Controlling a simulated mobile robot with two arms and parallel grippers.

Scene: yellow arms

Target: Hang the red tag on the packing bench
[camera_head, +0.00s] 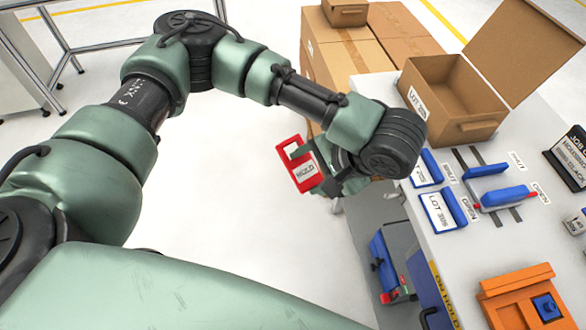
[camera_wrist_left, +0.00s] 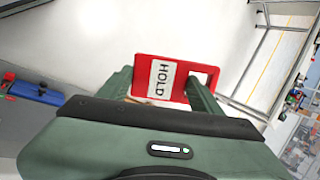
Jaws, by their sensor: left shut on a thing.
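The red tag (camera_head: 303,165) is a flat red plate with a white label and a cut-out handle at one end. My left gripper (camera_head: 325,181) is shut on it and holds it in the air, left of the bench and clear of it. In the left wrist view the tag (camera_wrist_left: 187,70) sits between the two green fingers, with its label reading HOLD and its slot at the right. The packing bench (camera_head: 478,250) is the pale table on the right. A yellow strip (camera_head: 440,284) marked with HOLD lettering runs along its near-left edge. My right gripper is not in view.
An open carton (camera_head: 447,92) stands at the bench's back, with stacked cartons (camera_head: 350,62) behind. Blue lot holders (camera_head: 443,209), a blue-handled slide (camera_head: 503,197) and an orange fixture (camera_head: 520,297) occupy the top. A blue and grey unit (camera_head: 392,265) sits below the left edge.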

